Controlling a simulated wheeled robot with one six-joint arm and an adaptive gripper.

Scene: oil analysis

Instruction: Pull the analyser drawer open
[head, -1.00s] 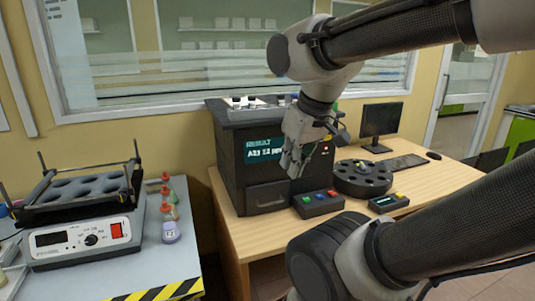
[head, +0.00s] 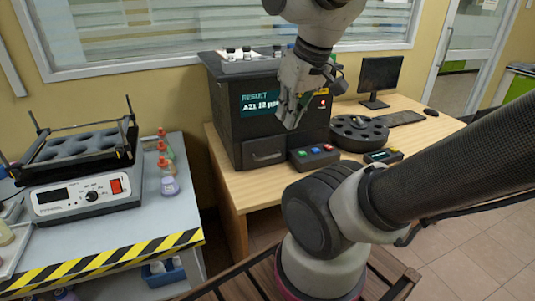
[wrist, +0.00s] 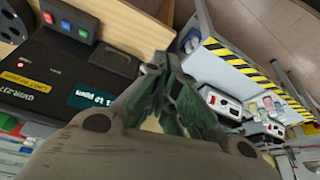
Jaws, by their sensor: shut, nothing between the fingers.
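The analyser (head: 224,125) is a black box on the wooden desk, with a lit result screen (head: 262,103) on its front. Its drawer (head: 263,152) is at the lower left of that front, flush and closed, with a small bar handle (head: 267,157). My gripper (head: 291,124) hangs in front of the analyser, pointing down, above and right of the handle and apart from it. Its fingers are shut and empty.
A button box (head: 313,157) stands at the analyser's front right, with a round black carousel (head: 358,132) and a small display box (head: 383,156) beyond. A monitor (head: 380,78) is behind. A grey bench (head: 120,225) with a heater unit (head: 88,197) and bottles is at left.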

